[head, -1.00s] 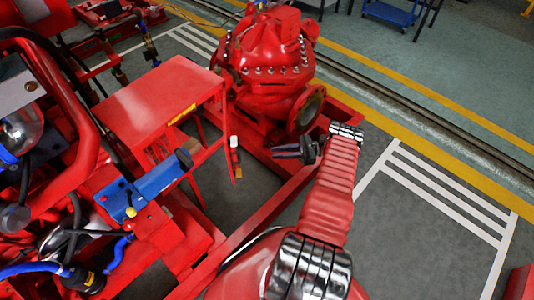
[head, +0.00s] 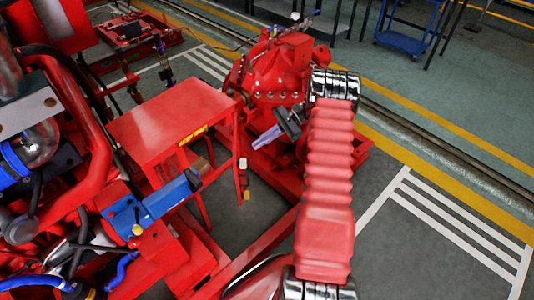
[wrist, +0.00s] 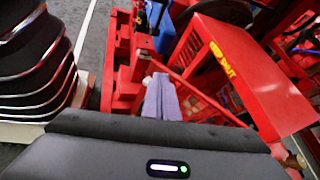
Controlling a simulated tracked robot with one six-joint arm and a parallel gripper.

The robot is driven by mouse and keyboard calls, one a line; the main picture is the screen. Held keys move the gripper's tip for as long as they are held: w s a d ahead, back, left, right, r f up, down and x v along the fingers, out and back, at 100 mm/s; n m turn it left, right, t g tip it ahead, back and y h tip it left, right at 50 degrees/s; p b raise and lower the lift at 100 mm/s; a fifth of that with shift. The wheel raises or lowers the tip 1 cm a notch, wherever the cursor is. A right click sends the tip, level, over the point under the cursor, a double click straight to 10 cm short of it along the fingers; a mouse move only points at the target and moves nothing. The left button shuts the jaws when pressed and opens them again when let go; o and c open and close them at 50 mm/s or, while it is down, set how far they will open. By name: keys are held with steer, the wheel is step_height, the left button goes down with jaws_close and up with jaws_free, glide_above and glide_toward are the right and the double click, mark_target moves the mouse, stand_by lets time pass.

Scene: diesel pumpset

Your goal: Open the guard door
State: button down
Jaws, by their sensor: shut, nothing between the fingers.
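The red guard (head: 160,115) is a box with a flat top and a yellow label on its edge, standing between the engine and the pump. In the wrist view the guard (wrist: 240,75) is on the right, with the label on its near edge. I cannot make out a separate door or its handle. My gripper (head: 260,142) is to the right of the guard, in front of the pump, apart from the guard. In the wrist view its pale purple fingers (wrist: 161,97) are together, with nothing between them.
The red pump (head: 275,75) stands behind my gripper. A blue block (head: 160,197) and engine hoses are at the left. Red base rails run along the floor (head: 410,260), which is clear at the right. A blue trolley (head: 405,38) is far back.

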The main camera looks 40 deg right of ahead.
steer(key=s+a+r+n+g+h, duration=0.1)
steer(key=s+a+r+n+h, duration=0.25)
steer(key=a+r, duration=0.55)
steer(key=s+a+r+n+g+h, duration=0.1)
steer(key=s+a+r+n+h, duration=0.2)
steer(key=a+r, duration=0.65)
steer(key=s+a+r+n+t+h, duration=0.2)
steer(key=s+a+r+n+h, duration=0.1)
steer(key=s, duration=0.6)
steer(key=s+a+r+n+t+h, duration=0.2)
steer(key=s+a+r+n+h, duration=0.1)
steer(key=s+a+r+n, duration=0.2)
steer(key=shift+s+r+n+t, duration=0.4)
steer(key=shift+s+r+n, duration=0.8)
steer(key=shift+s+n, duration=0.75)
steer(key=shift+s+m, duration=0.25)
steer(key=shift+m, duration=0.05)
